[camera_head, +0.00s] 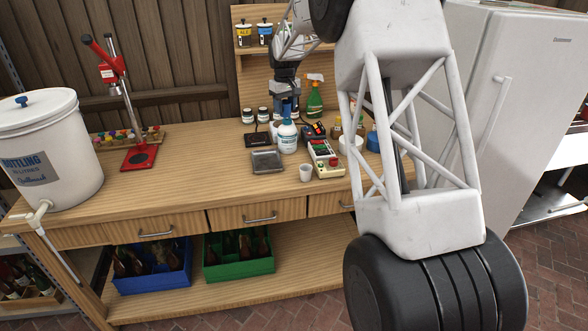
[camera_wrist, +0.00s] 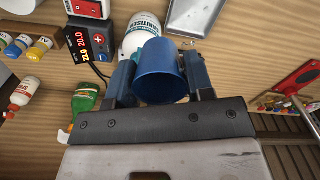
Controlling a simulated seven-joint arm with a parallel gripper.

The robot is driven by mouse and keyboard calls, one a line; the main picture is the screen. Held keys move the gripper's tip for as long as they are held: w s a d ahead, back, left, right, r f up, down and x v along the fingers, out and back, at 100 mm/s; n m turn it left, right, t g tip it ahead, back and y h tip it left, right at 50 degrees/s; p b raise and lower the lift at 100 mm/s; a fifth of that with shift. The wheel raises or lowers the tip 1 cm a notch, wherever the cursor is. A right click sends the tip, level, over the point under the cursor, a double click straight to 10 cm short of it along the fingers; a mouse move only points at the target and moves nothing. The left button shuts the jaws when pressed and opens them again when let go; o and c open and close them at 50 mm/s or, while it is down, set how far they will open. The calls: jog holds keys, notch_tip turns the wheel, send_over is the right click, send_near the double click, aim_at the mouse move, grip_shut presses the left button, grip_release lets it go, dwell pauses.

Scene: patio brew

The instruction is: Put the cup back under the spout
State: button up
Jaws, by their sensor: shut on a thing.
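A blue cup (camera_wrist: 162,72) is held between the two fingers of my gripper (camera_head: 286,100), which is shut on it. In the head view my gripper is over the back middle of the bench, by the white-and-blue bottle (camera_head: 287,138), and the cup is hard to make out there. The wrist view shows that bottle (camera_wrist: 136,38) partly behind the cup. The spout (camera_head: 40,213) is on the white bottling bucket (camera_head: 48,150) at the far left, well away from my gripper.
A metal tray (camera_head: 267,161), a black scale (camera_head: 257,140), a control box (camera_head: 327,165) and a green spray bottle (camera_head: 314,98) surround this area. A red bottle capper (camera_head: 126,110) stands between here and the bucket. The left-middle bench top (camera_head: 200,160) is clear.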

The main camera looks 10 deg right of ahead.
jog(key=s+f+m, duration=0.2)
jog(key=s+m, duration=0.1)
jog(key=s, duration=0.4)
notch_tip(320, 180, down, 7)
jog(key=w+d+n, duration=0.1)
jog(key=d+n, duration=0.1)
jog(key=n, duration=0.5)
jog(key=shift+n, duration=0.3)
jog(key=shift+w, duration=0.15)
jog(key=shift+f, duration=3.1)
jog(key=shift+f, duration=1.9)
